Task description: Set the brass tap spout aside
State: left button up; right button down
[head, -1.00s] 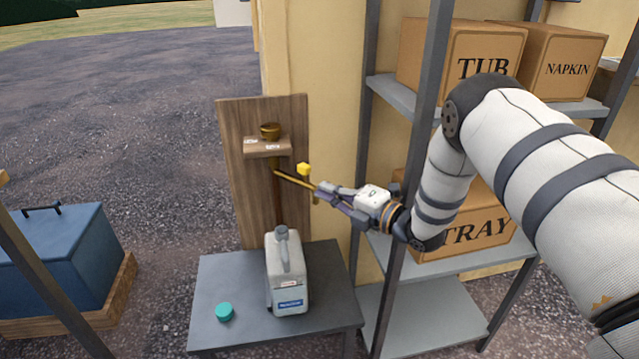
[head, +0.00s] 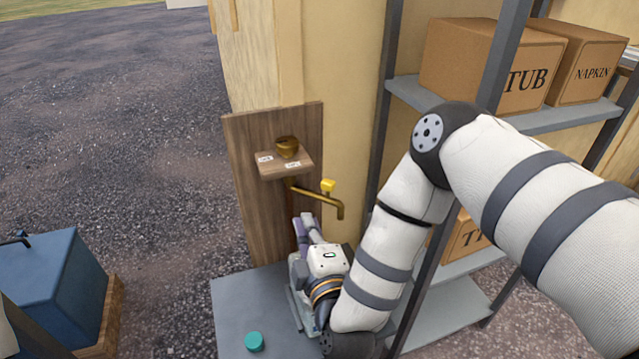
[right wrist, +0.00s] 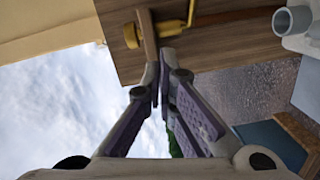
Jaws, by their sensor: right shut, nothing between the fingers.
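The brass tap spout (head: 332,203) juts to the right from the wooden board (head: 250,190), its tip bent down, with a yellow knob (head: 328,185) on top. My right gripper (head: 303,222) is shut and empty, below and left of the spout's tip, apart from it as far as I can tell. In the right wrist view, the shut fingertips (right wrist: 158,85) lie in front of the board, with the yellow spout (right wrist: 174,28) beyond them. The pale canister's open neck (right wrist: 292,20) shows there at the top right; in the head view my gripper and arm hide most of the canister. My left gripper is out of view.
A teal cap (head: 254,341) lies on the grey table (head: 230,305). A metal rack (head: 405,90) with cartons stands close on the right. A blue box (head: 50,285) sits at left.

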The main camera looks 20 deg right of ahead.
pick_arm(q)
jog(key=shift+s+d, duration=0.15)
pick_arm(e)
jog(key=shift+s+d+f, duration=0.1)
jog(key=shift+s, duration=0.05)
jog(key=b, duration=0.2)
send_over(312, 192)
jog(key=s+a, duration=0.2)
jog(key=s, duration=0.4)
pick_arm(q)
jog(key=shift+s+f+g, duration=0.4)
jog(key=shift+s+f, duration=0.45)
pick_arm(e)
jog(key=shift+w+d+f, duration=0.1)
jog(key=shift+d+f, duration=0.4)
jog(key=shift+f, duration=0.05)
